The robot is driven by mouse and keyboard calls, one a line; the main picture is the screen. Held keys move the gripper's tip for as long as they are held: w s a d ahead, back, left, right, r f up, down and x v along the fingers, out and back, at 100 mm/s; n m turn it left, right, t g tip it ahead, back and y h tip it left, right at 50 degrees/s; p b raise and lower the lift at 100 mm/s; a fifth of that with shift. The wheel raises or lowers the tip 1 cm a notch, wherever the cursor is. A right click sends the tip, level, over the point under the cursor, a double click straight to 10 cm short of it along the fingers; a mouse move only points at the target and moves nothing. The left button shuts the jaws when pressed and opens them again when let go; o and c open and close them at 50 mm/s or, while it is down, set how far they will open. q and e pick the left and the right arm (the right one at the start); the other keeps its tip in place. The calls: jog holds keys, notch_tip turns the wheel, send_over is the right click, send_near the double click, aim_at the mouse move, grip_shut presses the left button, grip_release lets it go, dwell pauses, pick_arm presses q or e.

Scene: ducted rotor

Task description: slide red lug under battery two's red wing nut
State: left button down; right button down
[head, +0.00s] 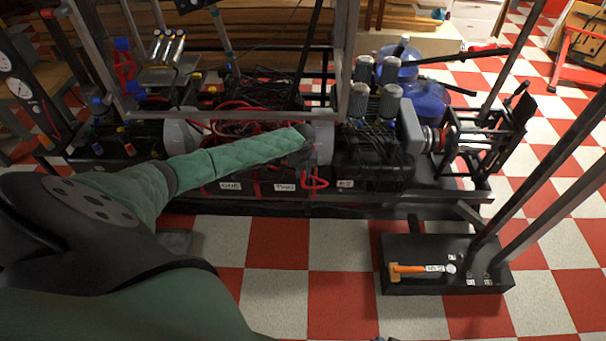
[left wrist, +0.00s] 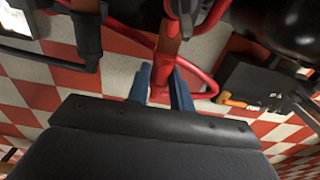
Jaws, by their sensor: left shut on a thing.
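My left arm reaches across the head view from the left, and my left gripper (head: 308,136) is at its far end, above the battery labelled TWO (head: 284,187). In the left wrist view the blue fingers of my left gripper (left wrist: 162,88) are closed around a red piece, the red lug (left wrist: 161,92). A thick red cable (left wrist: 205,84) loops beside it on the right; it also shows in the head view (head: 318,183). Battery two's red wing nut cannot be made out in either view. My right gripper is not in view.
The battery labelled ONE (head: 230,186) stands left of battery two. Metal frame bars (head: 343,70) rise close to the gripper. Right of the batteries are grey cylinders (head: 388,98). An orange-handled tool (head: 408,268) lies on a black base (head: 440,248).

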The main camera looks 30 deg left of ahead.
pick_arm(q)
jog(key=shift+w+a+b, duration=0.2)
jog(key=shift+w+a, duration=0.1)
jog(key=shift+w, duration=0.2)
jog(key=shift+w+a+b, duration=0.2)
jog(key=shift+w+a, duration=0.05)
jog(key=shift+w, duration=0.2)
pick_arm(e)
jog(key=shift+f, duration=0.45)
pick_arm(q)
jog(key=c, duration=1.1)
grip_release()
jog(key=shift+c, duration=0.2)
notch_tip(320, 180, up, 7)
jog(key=shift+r, duration=0.4)
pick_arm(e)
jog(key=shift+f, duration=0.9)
